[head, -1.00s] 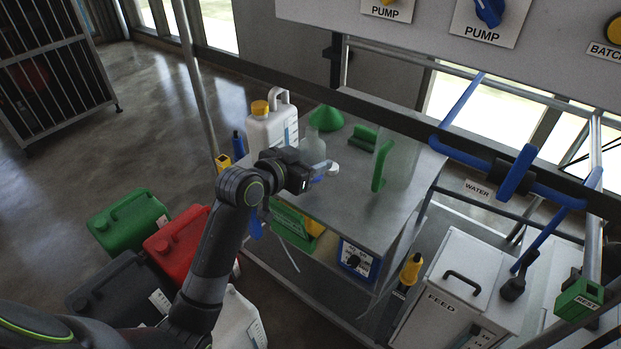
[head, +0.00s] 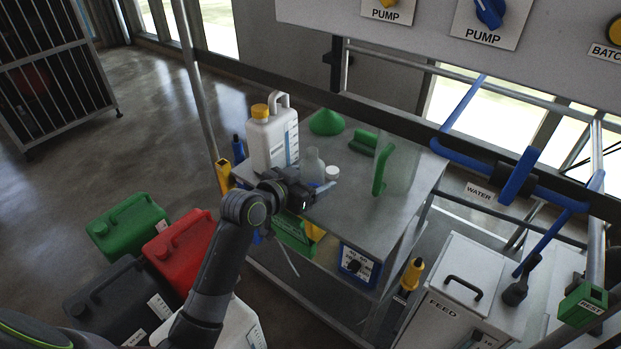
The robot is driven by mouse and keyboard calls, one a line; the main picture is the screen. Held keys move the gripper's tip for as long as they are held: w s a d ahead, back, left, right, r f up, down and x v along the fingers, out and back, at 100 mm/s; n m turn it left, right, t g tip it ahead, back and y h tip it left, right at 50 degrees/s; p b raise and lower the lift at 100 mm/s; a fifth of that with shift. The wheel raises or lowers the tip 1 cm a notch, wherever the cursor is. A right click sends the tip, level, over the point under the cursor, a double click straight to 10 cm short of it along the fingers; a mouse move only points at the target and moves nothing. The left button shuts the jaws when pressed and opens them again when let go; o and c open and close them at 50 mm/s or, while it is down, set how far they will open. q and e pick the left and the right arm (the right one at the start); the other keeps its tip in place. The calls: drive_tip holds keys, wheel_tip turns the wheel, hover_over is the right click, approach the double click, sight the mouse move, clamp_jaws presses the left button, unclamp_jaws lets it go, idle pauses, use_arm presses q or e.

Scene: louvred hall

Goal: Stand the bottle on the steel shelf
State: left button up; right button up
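The bottle (head: 312,163) is small and clear. It stands upright over the near left part of the steel shelf (head: 345,215). My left gripper (head: 318,190) comes in from the left at the bottle's lower part and appears shut on it. The gripper hides the bottle's base, so I cannot tell whether it touches the shelf. My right gripper is not in view.
On the shelf, a white jug (head: 272,140) with a yellow cap is left of the bottle. A small white-lidded jar (head: 332,173) is close on its right. A green funnel (head: 326,122) and a clear panel with a green handle (head: 382,168) stand behind and right.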

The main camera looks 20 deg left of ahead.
use_arm(q)
drive_tip(key=shift+r, duration=0.25)
drive_tip(key=v, duration=1.2)
drive_tip(key=shift+p, duration=0.35)
drive_tip(key=shift+f, duration=0.1)
